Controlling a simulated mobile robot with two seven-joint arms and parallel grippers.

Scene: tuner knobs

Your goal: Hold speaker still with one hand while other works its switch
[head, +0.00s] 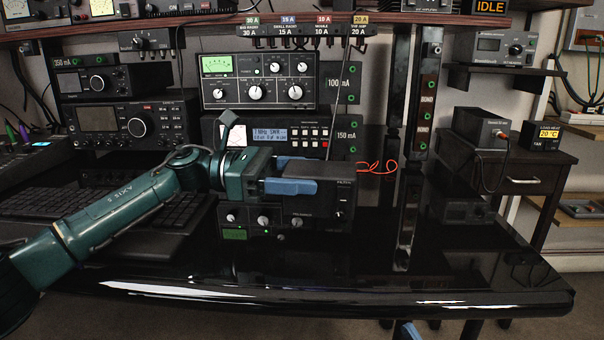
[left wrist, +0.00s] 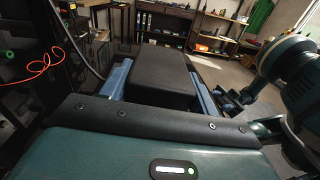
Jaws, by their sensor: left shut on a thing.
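The speaker is a black box (head: 335,188) at the middle of the glossy desk, beside the stacked radio gear. My left gripper (head: 308,178) reaches in from the left with blue fingers closed on its sides. The left wrist view shows the speaker's dark top (left wrist: 160,72) between the two blue fingers. I cannot clearly make out its switch. My right gripper shows only as a blue bit (head: 406,331) at the bottom edge of the head view, apart from the speaker. Part of it shows at the right in the left wrist view (left wrist: 232,101), its opening unclear.
A unit with knobs and a green display (head: 235,222) stands low beside the speaker. Keyboards (head: 130,215) lie at the left. A loose orange cable (head: 378,168) hangs behind the speaker. The desk's front strip (head: 350,275) is clear.

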